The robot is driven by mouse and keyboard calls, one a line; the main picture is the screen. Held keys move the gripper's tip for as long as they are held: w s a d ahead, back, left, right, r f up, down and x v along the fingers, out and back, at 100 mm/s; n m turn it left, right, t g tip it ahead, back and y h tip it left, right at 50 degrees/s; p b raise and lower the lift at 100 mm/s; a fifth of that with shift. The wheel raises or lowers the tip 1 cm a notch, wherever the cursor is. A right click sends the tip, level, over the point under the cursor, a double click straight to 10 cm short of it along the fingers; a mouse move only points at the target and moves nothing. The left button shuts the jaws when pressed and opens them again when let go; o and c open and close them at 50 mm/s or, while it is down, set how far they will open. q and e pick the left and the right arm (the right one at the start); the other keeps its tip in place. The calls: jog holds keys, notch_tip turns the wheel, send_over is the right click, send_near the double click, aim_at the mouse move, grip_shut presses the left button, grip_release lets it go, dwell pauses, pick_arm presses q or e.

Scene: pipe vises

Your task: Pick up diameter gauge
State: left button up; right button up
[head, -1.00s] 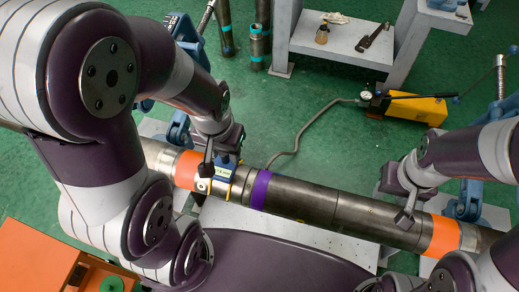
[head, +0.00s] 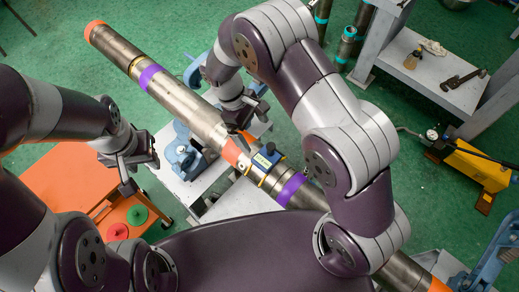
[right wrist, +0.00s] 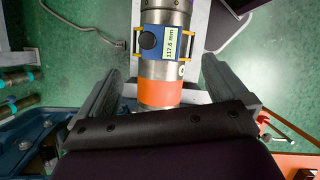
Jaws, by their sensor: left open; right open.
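The diameter gauge (head: 264,163) is a small blue block with yellow jaws, seated on a long steel pipe (head: 198,116) between an orange band and a purple band. In the right wrist view the gauge (right wrist: 171,43) reads 117.6 mm and has a black knob. My right gripper (head: 238,128) is above the pipe beside the gauge, near the orange band. Its open fingers (right wrist: 162,78) lie either side of the pipe in the right wrist view, with the gauge ahead of them and nothing held. My left gripper (head: 127,178) is open and empty, left of the pipe.
An orange cart (head: 80,180) with red and green discs is below my left gripper. A blue vise (head: 183,152) stands under the pipe. A grey bench (head: 425,80) with tools and a yellow pump (head: 475,165) are at the right. My right arm spans the pipe.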

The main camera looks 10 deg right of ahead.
aim_at(270, 160)
jog(key=s+f, duration=0.1)
jog(key=s+d+f, duration=0.1)
jog(key=f, duration=0.1)
jog(key=s+d+f, duration=0.1)
jog(key=shift+f, duration=0.35)
jog(key=shift+w+d+f, duration=0.1)
jog(key=shift+d+f, duration=0.15)
jog(key=shift+f, duration=0.25)
jog(key=shift+w+d+f, duration=0.1)
jog(key=shift+d+f, duration=0.15)
jog(key=shift+f, duration=0.2)
jog(key=p+x, duration=0.1)
jog(key=x, duration=0.1)
jog(key=p+x, duration=0.1)
jog(key=x, duration=0.1)
jog(key=shift+a+f+p, duration=0.15)
jog(key=shift+a+p, duration=0.15)
jog(key=shift+f, duration=0.25)
jog(key=shift+s+d, duration=0.1)
jog(key=shift+d, duration=0.15)
pick_arm(q)
jog(key=shift+s+d+r, duration=0.15)
jog(key=shift+s+r, duration=0.1)
jog(key=shift+r, duration=0.25)
jog(key=shift+s+d+r, duration=0.1)
jog(key=shift+s+r, duration=0.1)
jog(key=shift+r, duration=0.3)
pick_arm(e)
jog(key=shift+a, duration=0.1)
jog(key=c, duration=1.4)
